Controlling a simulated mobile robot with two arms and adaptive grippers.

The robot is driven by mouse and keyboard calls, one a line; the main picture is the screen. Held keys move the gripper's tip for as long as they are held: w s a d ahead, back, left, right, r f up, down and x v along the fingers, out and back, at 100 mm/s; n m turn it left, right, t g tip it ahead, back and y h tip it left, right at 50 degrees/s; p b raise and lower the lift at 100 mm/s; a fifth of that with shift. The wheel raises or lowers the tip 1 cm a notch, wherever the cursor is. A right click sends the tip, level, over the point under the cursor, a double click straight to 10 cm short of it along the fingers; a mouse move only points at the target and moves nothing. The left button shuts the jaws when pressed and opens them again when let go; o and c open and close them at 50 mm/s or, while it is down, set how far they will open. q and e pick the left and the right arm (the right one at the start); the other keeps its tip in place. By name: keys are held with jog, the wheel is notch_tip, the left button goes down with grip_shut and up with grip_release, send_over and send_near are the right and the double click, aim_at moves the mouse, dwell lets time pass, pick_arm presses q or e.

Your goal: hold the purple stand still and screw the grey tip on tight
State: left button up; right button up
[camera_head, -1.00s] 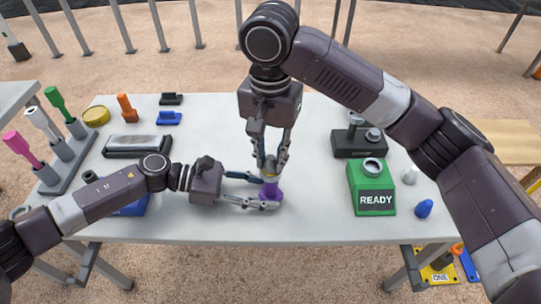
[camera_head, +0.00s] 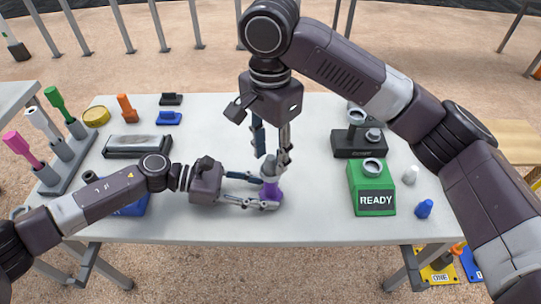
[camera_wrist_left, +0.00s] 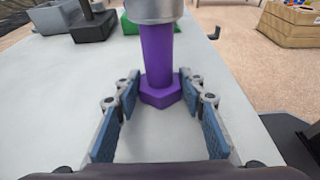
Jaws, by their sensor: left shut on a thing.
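The purple stand (camera_head: 271,190) stands upright near the table's front middle, and its stem and six-sided foot show in the left wrist view (camera_wrist_left: 158,55). The grey tip (camera_head: 270,167) sits on top of it; its lower part shows at the top of the left wrist view (camera_wrist_left: 155,9). I cannot tell how tight it is. My left gripper (camera_head: 268,190) is shut on the stand from the left, one finger on each side. My right gripper (camera_head: 271,157) points down from above, its fingers spread apart about the top of the tip, with table visible between them.
A green box marked READY (camera_head: 374,190) and a dark device (camera_head: 359,143) stand to the right. A white piece (camera_head: 410,174) and a blue piece (camera_head: 424,208) are beside them. A rack (camera_head: 62,150) with coloured tools is at the left.

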aim_at(270, 158)
jog(key=shift+r, duration=2.4)
notch_tip(270, 158, up, 12)
pick_arm(q)
jog(key=o, duration=1.4)
jog(key=v, duration=1.2)
